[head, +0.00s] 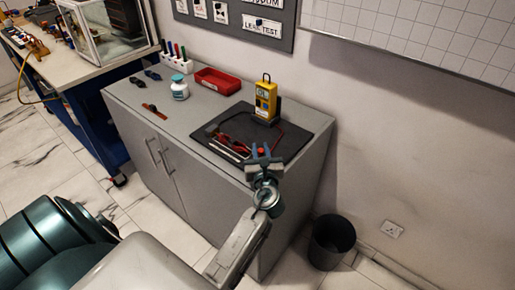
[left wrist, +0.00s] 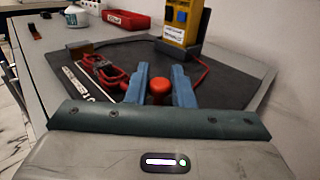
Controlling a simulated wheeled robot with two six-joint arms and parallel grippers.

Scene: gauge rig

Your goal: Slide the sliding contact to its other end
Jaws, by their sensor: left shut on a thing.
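The sliding contact shows as a round red knob (left wrist: 159,86) between the two blue fingers of my left gripper (left wrist: 160,92) in the left wrist view. In the head view, my left gripper (head: 262,159) is at the front right of the black mat (head: 291,142), with the red knob (head: 260,150) between its fingertips. The fingers are shut on it. The fingers and wrist hide the part below the knob, so the track it sits on is not clear. My right gripper is not in view.
A yellow meter (head: 266,98) stands at the mat's back with a red lead. Red coiled leads (left wrist: 108,75) and a pale printed strip (left wrist: 76,84) lie left of my gripper. A red tray (head: 218,80) and white jar (head: 180,88) stand farther back. A bin (head: 331,241) is on the floor.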

